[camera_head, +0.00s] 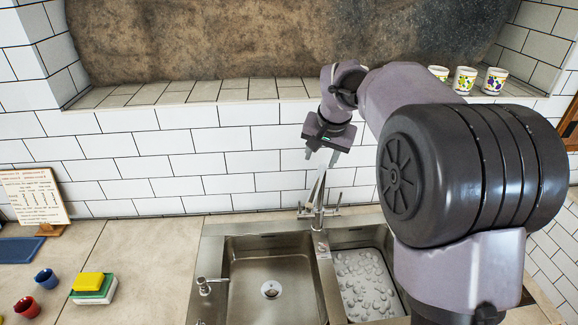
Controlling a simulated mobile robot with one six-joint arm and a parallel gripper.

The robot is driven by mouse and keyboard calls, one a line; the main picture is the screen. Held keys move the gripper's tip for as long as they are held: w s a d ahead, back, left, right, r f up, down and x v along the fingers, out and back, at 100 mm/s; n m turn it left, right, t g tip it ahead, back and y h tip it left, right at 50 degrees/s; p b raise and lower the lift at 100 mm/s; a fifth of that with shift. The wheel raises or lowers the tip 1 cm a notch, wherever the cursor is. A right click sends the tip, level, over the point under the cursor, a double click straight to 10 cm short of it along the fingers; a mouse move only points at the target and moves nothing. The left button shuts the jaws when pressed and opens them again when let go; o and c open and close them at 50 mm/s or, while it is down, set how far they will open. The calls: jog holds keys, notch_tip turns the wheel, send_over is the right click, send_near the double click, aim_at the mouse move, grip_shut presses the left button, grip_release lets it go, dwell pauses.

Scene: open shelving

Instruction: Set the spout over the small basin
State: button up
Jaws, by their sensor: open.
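The metal tap stands behind the sink near the divider between two basins. Its spout (319,188) is a slim bar that slants up and slightly right in the picture; which basin its end lies over I cannot tell. My gripper (322,156) is open above and around the spout's upper end, fingers pointing down; contact is unclear. The left basin (255,275) is wide and empty, with a round drain. The right basin (345,240) looks narrower, so it appears to be the small one. It holds pale pebble-like lumps, and my arm hides its right side.
A soap dispenser (205,288) stands left of the sink. A yellow-and-green sponge (92,289), a blue cup (47,278) and a red cup (27,307) sit on the left counter. Several patterned cups (465,80) stand on the ledge at right.

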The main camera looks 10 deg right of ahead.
send_near(316, 185)
jog(key=x, duration=0.8)
jog(key=shift+w+d+f+b, duration=0.1)
jog(key=shift+f+b, duration=0.2)
jog(key=shift+f, duration=0.1)
jog(key=shift+w+f, duration=0.1)
jog(key=shift+f, duration=0.05)
jog(key=shift+c, duration=0.5)
grip_shut()
